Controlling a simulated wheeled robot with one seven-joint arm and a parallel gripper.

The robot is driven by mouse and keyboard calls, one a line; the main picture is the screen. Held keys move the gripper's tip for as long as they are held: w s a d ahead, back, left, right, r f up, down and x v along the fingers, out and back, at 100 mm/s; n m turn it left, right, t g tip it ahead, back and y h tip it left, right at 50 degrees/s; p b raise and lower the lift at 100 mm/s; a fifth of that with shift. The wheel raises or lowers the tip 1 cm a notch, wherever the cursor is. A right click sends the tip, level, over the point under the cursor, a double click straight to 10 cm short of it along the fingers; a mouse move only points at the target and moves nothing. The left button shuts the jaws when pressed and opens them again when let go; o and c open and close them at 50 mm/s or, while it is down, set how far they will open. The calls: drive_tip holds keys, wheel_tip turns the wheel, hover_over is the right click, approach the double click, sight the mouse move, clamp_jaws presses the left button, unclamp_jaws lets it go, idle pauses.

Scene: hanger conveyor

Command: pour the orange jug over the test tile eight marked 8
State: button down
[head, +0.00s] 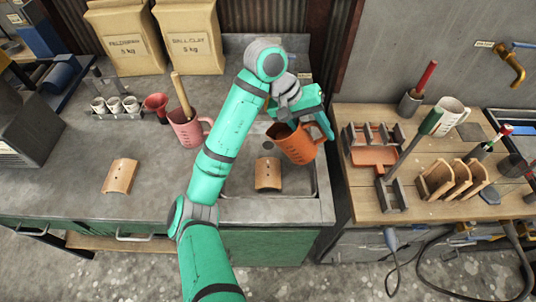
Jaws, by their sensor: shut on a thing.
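The orange jug (297,147) is held in the air at the right end of the grey sink basin, tilted with its mouth toward the left. My gripper (322,124) is shut on it at its handle side. A curved tan test tile (268,174) lies in the basin just left of and below the jug. Another curved tan tile (120,176) lies on the worktop at the left. Both show small dark marks, but I cannot read a number on either. Whether anything flows from the jug cannot be told.
The sink basin (240,192) is set into the grey worktop. A pink jug (188,127) with a wooden-handled tool stands left of my arm. Small cups (115,104) and a red funnel (156,104) stand farther left. A wooden bench (420,210) with racks and tools is at the right.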

drive_tip(key=shift+r+h, duration=0.1)
drive_tip(key=shift+h, duration=0.2)
drive_tip(key=shift+r+h, duration=0.15)
drive_tip(key=shift+h, duration=0.15)
drive_tip(key=shift+a+r+h, duration=0.1)
drive_tip(key=shift+h, duration=0.2)
drive_tip(key=shift+a+r+h, duration=0.1)
drive_tip(key=shift+r+h, duration=0.05)
drive_tip(key=shift+h, duration=0.15)
drive_tip(key=shift+w, duration=0.1)
drive_tip(key=shift+a+h, duration=0.2)
drive_tip(key=shift+h, duration=0.3)
drive_tip(key=shift+r, duration=0.15)
drive_tip(key=shift+d, duration=0.1)
